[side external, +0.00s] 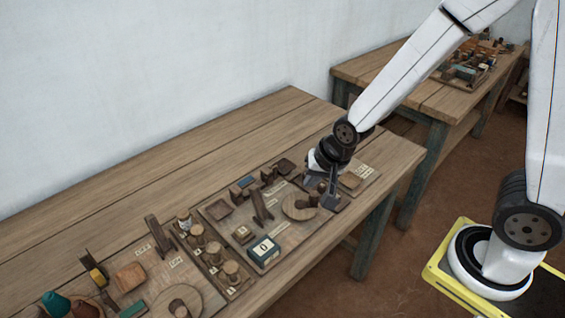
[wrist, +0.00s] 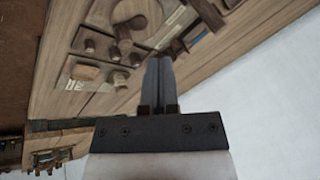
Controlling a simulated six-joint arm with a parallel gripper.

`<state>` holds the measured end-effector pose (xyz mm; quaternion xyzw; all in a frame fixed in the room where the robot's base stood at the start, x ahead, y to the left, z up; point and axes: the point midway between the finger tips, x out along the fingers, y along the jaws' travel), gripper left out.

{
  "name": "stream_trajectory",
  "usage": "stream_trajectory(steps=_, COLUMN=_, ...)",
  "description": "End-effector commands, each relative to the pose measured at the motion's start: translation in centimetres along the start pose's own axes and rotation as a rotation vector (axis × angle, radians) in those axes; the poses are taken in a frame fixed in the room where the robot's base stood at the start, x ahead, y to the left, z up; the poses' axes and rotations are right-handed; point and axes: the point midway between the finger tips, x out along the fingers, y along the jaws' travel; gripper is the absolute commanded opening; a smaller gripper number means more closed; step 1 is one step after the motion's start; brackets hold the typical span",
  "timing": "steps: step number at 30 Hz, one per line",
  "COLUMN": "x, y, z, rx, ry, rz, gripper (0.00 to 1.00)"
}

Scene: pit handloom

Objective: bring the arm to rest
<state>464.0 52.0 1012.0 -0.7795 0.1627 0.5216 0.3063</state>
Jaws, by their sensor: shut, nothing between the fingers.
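My gripper (side external: 331,200) is low over the right end of the wooden table (side external: 150,165), by the round wooden disc (side external: 297,206) on the board there. In the wrist view its two dark fingers (wrist: 159,62) are closed together with nothing between them. I cannot tell from these views whether the fingertips touch the board or hang just above it.
Labelled boards with wooden parts and a dark green box (side external: 263,251) line the table's front side. Several round pots (side external: 214,248) stand to the left. The table's back half is bare. A second bench (side external: 415,95) with small items stands at the back right.

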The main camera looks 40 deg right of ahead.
Motion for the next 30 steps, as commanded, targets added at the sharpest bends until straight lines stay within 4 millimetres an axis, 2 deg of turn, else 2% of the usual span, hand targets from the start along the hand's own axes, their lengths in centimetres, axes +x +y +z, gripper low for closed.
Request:
stream_trajectory(steps=9, x=-3.4, y=4.7, z=0.5, rx=-0.435, ry=-0.082, rz=0.09, gripper=0.0)
stream_trajectory(steps=15, x=-4.8, y=6.8, z=1.0, rx=-0.628, ry=-0.133, rz=0.12, gripper=0.0)
stream_trajectory(steps=21, x=-5.2, y=7.5, z=1.2, rx=-0.697, ry=-0.154, rz=0.129, gripper=0.0)
stream_trajectory(steps=30, x=-5.2, y=7.5, z=1.2, rx=-0.699, ry=-0.154, rz=0.129, gripper=0.0)
